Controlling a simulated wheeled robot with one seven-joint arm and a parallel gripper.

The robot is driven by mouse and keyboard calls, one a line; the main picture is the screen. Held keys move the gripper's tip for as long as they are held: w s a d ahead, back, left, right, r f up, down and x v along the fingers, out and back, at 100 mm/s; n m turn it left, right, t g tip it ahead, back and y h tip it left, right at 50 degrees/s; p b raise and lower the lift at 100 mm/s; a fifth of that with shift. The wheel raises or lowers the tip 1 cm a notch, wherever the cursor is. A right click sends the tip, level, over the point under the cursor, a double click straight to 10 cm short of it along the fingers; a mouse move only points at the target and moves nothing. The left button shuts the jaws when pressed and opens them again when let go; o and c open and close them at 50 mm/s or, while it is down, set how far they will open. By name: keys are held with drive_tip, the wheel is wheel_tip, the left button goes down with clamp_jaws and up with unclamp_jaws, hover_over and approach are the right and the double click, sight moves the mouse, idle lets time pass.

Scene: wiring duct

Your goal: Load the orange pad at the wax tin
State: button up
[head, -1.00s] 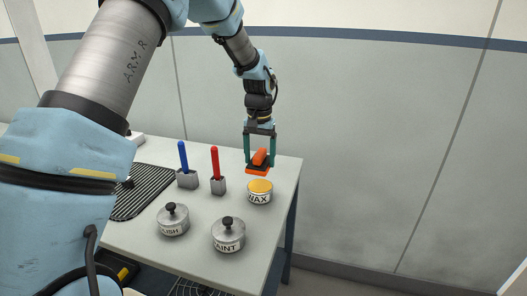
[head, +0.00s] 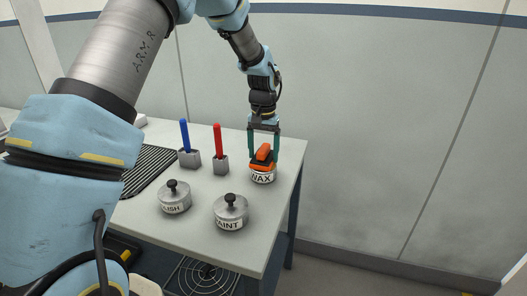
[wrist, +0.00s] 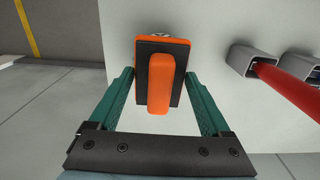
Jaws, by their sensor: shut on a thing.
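The orange pad (head: 263,165) has an orange block handle on a dark backing plate. It sits at the top of the wax tin (head: 262,178), a short silver tin labelled WAX, and covers its yellow top. Whether it presses on the wax or hovers just above is hard to tell.
A red handle (head: 217,140) and a blue handle (head: 185,135) stand in grey holders left of the tin. Two lidded tins, POLISH (head: 175,199) and PAINT (head: 231,213), stand in front. A ribbed black mat (head: 148,171) lies left. The table's right edge is close.

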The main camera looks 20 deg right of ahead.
sight(263, 148)
drive_tip(key=shift+f, duration=0.55)
idle(1.8)
drive_tip(key=shift+r+p, duration=2.25)
drive_tip(key=shift+r, duration=1.35)
